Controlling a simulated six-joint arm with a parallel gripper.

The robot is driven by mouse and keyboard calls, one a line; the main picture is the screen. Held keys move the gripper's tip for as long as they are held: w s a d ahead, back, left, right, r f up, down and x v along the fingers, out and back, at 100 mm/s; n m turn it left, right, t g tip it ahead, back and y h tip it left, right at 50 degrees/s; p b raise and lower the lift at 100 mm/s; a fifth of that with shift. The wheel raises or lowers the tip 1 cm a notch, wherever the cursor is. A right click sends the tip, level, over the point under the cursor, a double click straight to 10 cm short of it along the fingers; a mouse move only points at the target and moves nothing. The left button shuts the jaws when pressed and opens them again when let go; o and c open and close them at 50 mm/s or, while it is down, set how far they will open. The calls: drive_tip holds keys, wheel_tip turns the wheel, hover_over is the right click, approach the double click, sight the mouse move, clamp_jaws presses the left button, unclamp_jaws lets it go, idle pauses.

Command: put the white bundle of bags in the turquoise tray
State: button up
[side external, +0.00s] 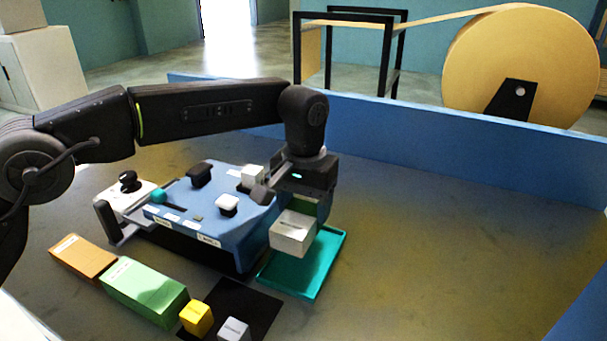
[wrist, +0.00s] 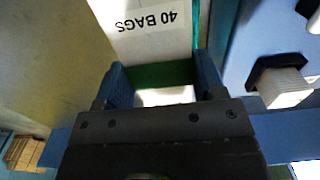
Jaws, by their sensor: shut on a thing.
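The white bundle of bags (side external: 292,235) is a pale block held at my gripper (side external: 306,208). It hangs over the turquoise tray (side external: 328,262), which lies flat on the table; the bundle hides part of it. In the wrist view, the bundle's white face (wrist: 150,40) reads "40 BAGS". My gripper (wrist: 165,78) has its two blue fingers on either side of a green band-like strip at the bundle's near end. The gap between bundle and tray floor is hard to judge.
A blue control panel (side external: 185,222) with knobs stands just left of the tray. A brown bundle (side external: 84,258), a green bundle (side external: 143,291), a yellow block (side external: 196,318) and a grey block (side external: 234,330) are in front. The table on the right is clear up to a blue wall (side external: 440,145).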

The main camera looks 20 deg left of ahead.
sight(304, 208)
drive_tip(key=shift+f, duration=3.35)
drive_tip(key=shift+f, duration=0.8)
drive_tip(key=o, duration=1.1)
drive_tip(key=shift+c, duration=0.2)
wheel_tip(304, 208, up, 14)
drive_tip(key=shift+f, duration=0.1)
drive_tip(key=s+a+r+t, duration=0.2)
drive_tip(key=s+a+r, duration=0.2)
drive_tip(key=s+a, duration=0.3)
drive_tip(key=s+a+r+t, duration=0.1)
drive_tip(key=s+a+r, duration=0.35)
drive_tip(key=a, duration=0.55)
drive_tip(key=s+a+f+t, duration=0.1)
drive_tip(key=s+a+f, duration=0.2)
drive_tip(key=s, duration=0.5)
drive_tip(key=s+a+f+t, duration=0.1)
drive_tip(key=s+a+f, duration=0.3)
drive_tip(key=s+f, duration=0.2)
drive_tip(key=shift+s+a+t, duration=0.3)
drive_tip(key=shift+s, duration=0.75)
